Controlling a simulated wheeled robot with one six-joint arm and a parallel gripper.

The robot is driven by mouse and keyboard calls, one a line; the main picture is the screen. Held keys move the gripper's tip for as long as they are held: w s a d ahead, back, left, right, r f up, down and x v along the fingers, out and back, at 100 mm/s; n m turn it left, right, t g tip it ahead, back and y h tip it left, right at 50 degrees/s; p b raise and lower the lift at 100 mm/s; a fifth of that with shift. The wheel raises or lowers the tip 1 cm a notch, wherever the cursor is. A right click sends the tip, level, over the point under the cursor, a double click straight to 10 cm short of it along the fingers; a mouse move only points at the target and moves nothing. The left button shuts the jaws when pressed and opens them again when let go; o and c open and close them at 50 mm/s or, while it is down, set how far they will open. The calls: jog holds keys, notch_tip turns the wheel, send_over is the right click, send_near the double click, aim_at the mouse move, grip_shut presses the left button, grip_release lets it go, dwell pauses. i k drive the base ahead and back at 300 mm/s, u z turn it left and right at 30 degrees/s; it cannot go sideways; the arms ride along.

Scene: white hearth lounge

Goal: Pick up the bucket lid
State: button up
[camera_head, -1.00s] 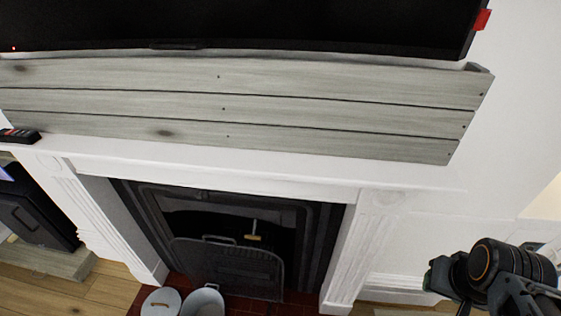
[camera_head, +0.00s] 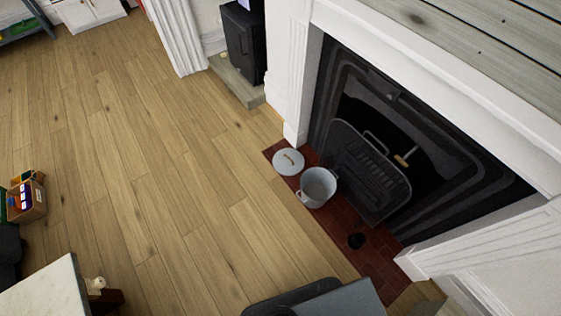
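My gripper is not in view. A dark grey shape at the bottom edge may be part of my own body.
A black fire screen (camera_head: 366,172) with a handle stands behind the bucket, before the fireplace. A box of items (camera_head: 27,199) and a pale tabletop (camera_head: 48,293) are at the left. The wooden floor (camera_head: 150,170) between is clear.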

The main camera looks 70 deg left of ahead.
aim_at(288, 161)
jog(key=u, duration=3.7)
jog(key=k, duration=1.05)
jog(key=z, duration=0.95)
jog(key=i, duration=1)
jog(key=k, duration=0.5)
jog(key=u, duration=0.8)
jog(key=i, duration=1.4)
jog(key=z, duration=0.05)
